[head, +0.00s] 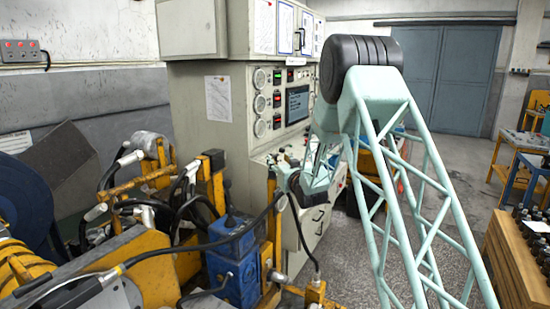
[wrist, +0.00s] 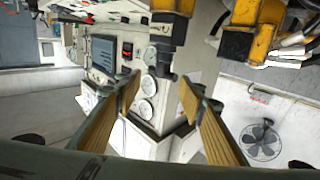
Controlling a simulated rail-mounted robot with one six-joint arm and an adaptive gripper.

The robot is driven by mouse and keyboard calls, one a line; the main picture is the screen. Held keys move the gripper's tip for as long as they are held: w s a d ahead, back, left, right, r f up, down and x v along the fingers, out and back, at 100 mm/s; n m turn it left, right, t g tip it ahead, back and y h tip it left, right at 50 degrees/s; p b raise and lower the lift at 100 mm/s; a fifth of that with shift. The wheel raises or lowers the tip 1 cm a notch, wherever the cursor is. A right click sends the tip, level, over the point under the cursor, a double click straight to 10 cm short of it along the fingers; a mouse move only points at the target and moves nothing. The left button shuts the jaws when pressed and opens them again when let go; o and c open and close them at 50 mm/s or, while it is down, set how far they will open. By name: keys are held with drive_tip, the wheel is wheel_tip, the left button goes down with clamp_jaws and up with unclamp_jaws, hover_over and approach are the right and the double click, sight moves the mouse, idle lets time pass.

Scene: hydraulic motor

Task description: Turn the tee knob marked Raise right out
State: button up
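The grey control cabinet (head: 215,110) stands in the middle of the head view, with gauges, buttons and a screen on its front. Small dark knobs (head: 285,158) sit on its lower ledge, partly behind my arm. No marking is readable, so I cannot tell which is the tee knob marked Raise. My gripper (wrist: 161,82) is open and empty in the wrist view, its two yellow-padded fingers well apart. The cabinet's gauges (wrist: 148,87) show beyond the gap between them. In the head view the arm's end is near the ledge, and the fingers cannot be made out clearly.
A yellow-framed machine (head: 150,175) with black hoses and a blue block (head: 235,260) stands left of the ledge. A hose (head: 245,225) arches close to my arm's end. A workbench (head: 500,255) is at the right. A fan (wrist: 262,138) shows in the wrist view.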

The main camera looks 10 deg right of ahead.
sight(276, 156)
drive_tip(key=shift+w+a, duration=0.2)
drive_tip(key=shift+w, duration=1.2)
drive_tip(key=shift+w+a, duration=0.15)
drive_tip(key=shift+w, duration=1.25)
drive_tip(key=shift+c, duration=0.3)
